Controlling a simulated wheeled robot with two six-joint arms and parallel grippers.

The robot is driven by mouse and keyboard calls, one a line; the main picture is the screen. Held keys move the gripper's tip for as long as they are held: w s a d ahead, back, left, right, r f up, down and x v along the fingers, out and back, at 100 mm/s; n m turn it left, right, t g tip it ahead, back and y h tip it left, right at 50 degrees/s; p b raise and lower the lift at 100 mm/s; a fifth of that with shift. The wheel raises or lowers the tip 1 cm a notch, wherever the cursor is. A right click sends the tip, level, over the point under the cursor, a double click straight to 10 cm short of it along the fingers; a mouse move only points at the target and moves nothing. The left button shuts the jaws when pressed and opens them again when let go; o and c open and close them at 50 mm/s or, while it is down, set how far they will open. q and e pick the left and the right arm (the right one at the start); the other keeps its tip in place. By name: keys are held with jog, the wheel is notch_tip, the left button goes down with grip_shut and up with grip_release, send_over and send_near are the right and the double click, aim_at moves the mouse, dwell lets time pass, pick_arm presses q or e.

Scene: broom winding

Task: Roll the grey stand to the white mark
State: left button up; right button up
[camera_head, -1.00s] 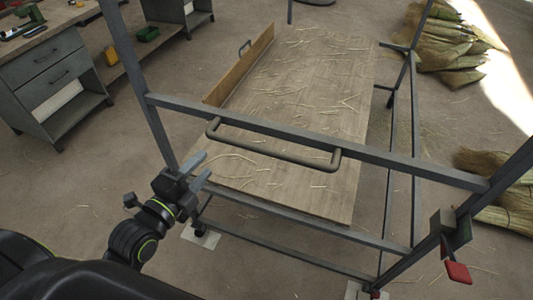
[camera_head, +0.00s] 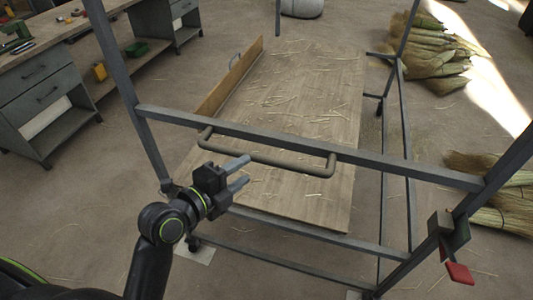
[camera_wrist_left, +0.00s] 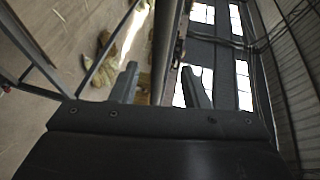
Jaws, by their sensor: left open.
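The grey stand is a metal frame (camera_head: 300,143) with a dark U-shaped handle (camera_head: 275,162) on its near rail and a wooden board (camera_head: 310,100) strewn with straw inside it. My left gripper (camera_head: 243,170) is open beside the left part of the handle; I cannot tell whether it touches. In the left wrist view, a bar (camera_wrist_left: 165,45) shows between the fingers of my left gripper (camera_wrist_left: 160,72). A white patch (camera_head: 197,252) lies on the floor by the stand's near left foot. Another white patch at the near right foot is partly cut off. My right gripper is out of view.
A workbench with grey drawers (camera_head: 42,88) stands at the left. Broom straw bundles (camera_head: 440,55) lie on the floor at the right. A red pedal-like piece (camera_head: 459,273) hangs at the stand's right post. The floor in front is mostly clear.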

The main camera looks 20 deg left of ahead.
pick_arm(q)
jog(key=p+x, duration=0.1)
jog(key=x, duration=0.8)
jog(key=shift+w+f, duration=0.1)
jog(key=shift+w, duration=0.05)
grip_shut()
